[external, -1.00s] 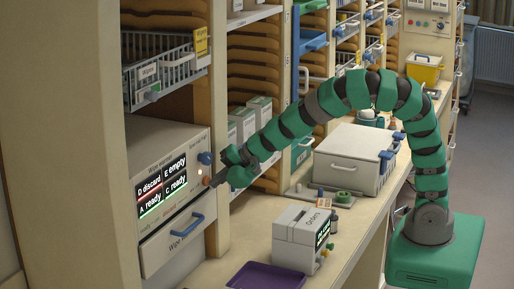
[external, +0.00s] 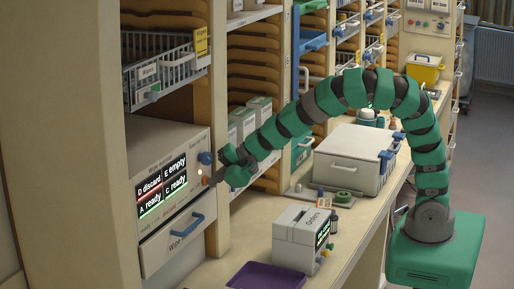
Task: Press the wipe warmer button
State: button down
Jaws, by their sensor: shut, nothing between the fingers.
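The wipe warmer (external: 165,150) is a beige box built into the shelving at the left. Its dark display (external: 162,188) reads "D discard", "E empty", "A ready" and "C ready". A blue knob (external: 205,158) and a small red button (external: 206,181) sit at the right of its front panel. My gripper (external: 213,181) is shut and empty, with its tips at or very near the red button. I cannot tell whether they touch it. A drawer with a blue handle (external: 188,223) is below the display.
A wire basket (external: 165,72) hangs above the warmer. On the counter are a purple tray (external: 243,283), a small grey box labelled "Orders" (external: 296,236) and a large white box (external: 350,158). Green and white cartons (external: 243,122) stand on the shelf behind my arm.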

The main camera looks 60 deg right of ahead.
jog(key=shift+s, duration=0.35)
jog(key=s+b, duration=0.1)
jog(key=s, duration=0.5)
dwell(0.6)
jog(key=shift+w+b, duration=0.1)
jog(key=shift+b, duration=0.2)
